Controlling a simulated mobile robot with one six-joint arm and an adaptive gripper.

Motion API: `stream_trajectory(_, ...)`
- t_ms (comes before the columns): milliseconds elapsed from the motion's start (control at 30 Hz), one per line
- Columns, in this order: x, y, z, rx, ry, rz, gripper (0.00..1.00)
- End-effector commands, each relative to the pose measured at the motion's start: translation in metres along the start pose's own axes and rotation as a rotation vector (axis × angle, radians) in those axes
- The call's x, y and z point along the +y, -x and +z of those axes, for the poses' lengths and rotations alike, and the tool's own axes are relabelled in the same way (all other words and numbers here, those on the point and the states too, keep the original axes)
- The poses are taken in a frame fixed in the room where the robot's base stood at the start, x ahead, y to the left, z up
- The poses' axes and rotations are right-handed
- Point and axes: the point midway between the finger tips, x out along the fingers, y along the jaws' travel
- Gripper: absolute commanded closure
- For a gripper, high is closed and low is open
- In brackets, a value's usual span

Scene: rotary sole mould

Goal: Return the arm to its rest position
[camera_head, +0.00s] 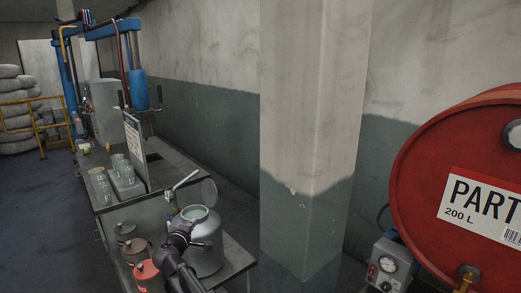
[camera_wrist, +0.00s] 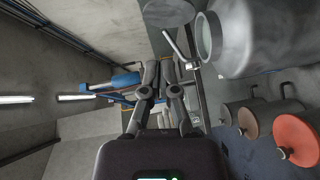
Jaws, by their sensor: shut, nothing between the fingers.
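My gripper (camera_wrist: 168,72) is in the middle of the wrist view, its two dark fingers closed together with nothing between them. In the head view my dark arm comes up from the bottom edge, in front of a grey metal pot (camera_head: 207,258) with its lid swung open. The pot also shows at the upper right of the wrist view (camera_wrist: 262,38), to the right of my fingers. I cannot tell whether my arm touches the pot.
Lidded cans, one with an orange-red lid (camera_head: 147,270), stand left of the pot. Glass jars (camera_head: 103,184) stand on the bench behind. A wall pillar (camera_head: 312,130) and a red drum (camera_head: 425,165) are to the right. A blue hoist frame (camera_head: 139,90) stands farther back.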

Motion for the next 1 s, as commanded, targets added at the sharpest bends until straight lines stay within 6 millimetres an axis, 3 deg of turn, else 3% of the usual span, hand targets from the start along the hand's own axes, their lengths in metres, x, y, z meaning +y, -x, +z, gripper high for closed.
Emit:
stream_trajectory(333,-0.015,-0.018,0.086,-0.165,-0.119,-0.116,1.0)
stream_trajectory(567,-0.038,-0.022,0.185,-0.365,-0.271,-0.267,1.0)
stream_trajectory(800,-0.069,-0.006,0.282,-0.582,-0.45,-0.451,1.0)
stream_trajectory(1000,-0.094,0.023,0.348,-0.745,-0.602,-0.612,1.0)
